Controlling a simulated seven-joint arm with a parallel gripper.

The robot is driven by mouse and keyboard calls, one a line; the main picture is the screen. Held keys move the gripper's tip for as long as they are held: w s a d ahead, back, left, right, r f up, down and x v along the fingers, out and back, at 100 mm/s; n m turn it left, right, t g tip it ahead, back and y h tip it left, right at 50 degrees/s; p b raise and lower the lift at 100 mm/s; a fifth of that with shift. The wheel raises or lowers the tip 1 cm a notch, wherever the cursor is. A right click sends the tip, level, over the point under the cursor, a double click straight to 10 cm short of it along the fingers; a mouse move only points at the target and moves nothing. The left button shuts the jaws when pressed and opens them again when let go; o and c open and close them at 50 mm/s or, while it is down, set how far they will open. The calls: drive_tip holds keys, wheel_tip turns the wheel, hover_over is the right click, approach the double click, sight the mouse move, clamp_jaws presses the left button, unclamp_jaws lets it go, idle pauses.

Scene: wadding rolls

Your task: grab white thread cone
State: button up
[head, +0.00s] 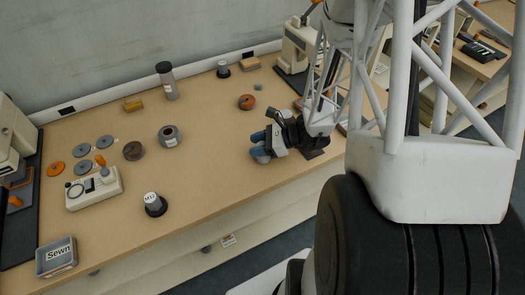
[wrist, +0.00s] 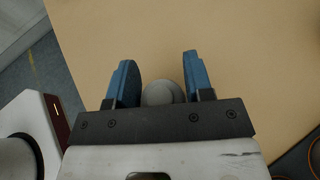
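My gripper (head: 259,146) has blue fingers and is low over the table's front right part in the head view. In the wrist view the fingers of my gripper (wrist: 158,60) stand apart. A pale grey-white round thing (wrist: 162,92), probably the white thread cone, lies between them near the gripper's body. In the head view a bit of this pale thing (head: 262,157) shows beside the fingers; the rest is hidden. I see no clear sign that the fingers press on it.
A white spool marked M12 (head: 152,199) and another white-topped one (head: 223,67) stand on dark bases. A grey roll (head: 169,135), brown roll (head: 133,150), dark-capped cylinder (head: 167,80) and tray marked Sewn (head: 56,270) share the wooden table (head: 215,190). Sewing machines stand at both ends.

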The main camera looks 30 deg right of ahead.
drive_tip(key=c, duration=0.5)
drive_tip(key=shift+r, duration=0.2)
wheel_tip(320, 180, up, 18)
drive_tip(key=shift+f, duration=0.15)
idle(0.5)
idle(0.5)
